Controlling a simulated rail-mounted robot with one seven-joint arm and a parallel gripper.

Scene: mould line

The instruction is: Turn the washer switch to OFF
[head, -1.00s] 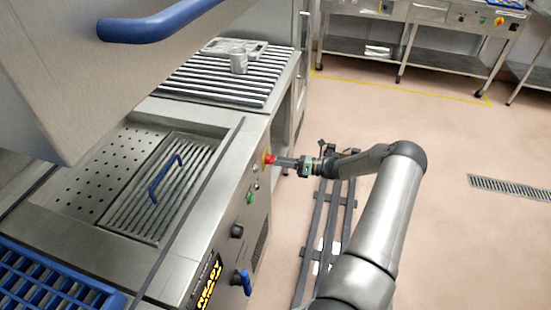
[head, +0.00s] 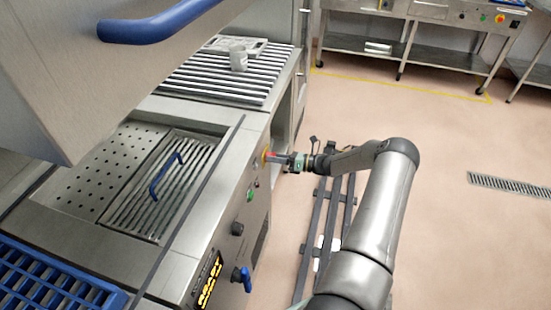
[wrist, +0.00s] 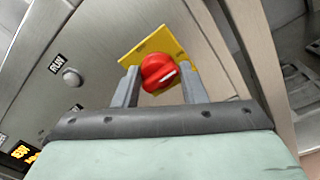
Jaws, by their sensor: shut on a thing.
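The washer switch is a red knob (wrist: 158,72) on a yellow plate (wrist: 172,45), on the washer's steel front panel. A white mark shows on the knob's face. My gripper (wrist: 160,84) is at the knob, with one finger on each side of it, shut on it. In the head view my gripper (head: 278,160) reaches the panel from the right, and it mostly hides the knob. The plate's lettering is too small to read.
A RUN button (wrist: 70,76) sits left of the switch in the wrist view. Black knobs (head: 237,229) and a blue handle (head: 243,277) stand out from the panel. A lit amber display (head: 210,282) is low on it. Open floor (head: 450,130) lies to the right.

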